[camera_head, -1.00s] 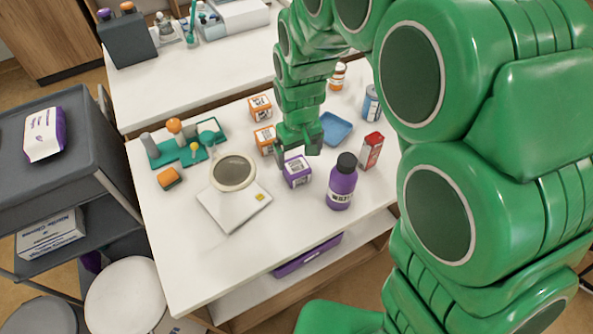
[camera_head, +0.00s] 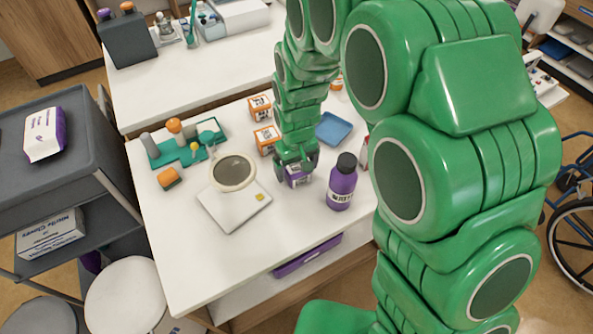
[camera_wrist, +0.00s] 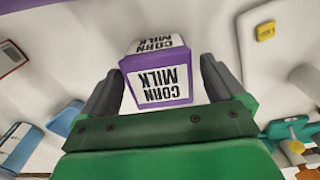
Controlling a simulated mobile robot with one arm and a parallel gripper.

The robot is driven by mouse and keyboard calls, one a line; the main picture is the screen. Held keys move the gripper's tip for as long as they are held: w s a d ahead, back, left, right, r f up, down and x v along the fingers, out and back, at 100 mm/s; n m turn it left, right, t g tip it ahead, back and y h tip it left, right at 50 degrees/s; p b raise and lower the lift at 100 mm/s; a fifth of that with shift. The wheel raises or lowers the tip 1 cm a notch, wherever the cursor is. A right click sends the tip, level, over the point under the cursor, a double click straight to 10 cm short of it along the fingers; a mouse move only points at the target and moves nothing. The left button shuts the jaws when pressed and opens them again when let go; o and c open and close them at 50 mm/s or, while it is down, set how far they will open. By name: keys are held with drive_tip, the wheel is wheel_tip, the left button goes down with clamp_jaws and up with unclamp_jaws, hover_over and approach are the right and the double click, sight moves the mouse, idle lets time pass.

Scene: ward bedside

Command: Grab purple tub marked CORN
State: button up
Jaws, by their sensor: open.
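The purple tub (camera_wrist: 159,92) has white labels reading CORN MILK, upside down in the wrist view. It stands on the white table, and in the head view the tub (camera_head: 296,181) is partly hidden under my gripper. My gripper (camera_head: 296,172) is open, pointing down over the tub. In the wrist view the dark fingers of my gripper (camera_wrist: 160,82) stand on either side of the tub, with a small gap visible at the right finger. Whether the left finger touches it I cannot tell.
A purple bottle with a black cap (camera_head: 342,183) stands close to the right of the tub. A white scale-like device (camera_head: 233,212) lies to the left. Orange-and-white boxes (camera_head: 266,139) and a blue tray (camera_head: 335,128) are behind. The table's front is clear.

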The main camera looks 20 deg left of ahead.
drive_tip(key=c, duration=1.1)
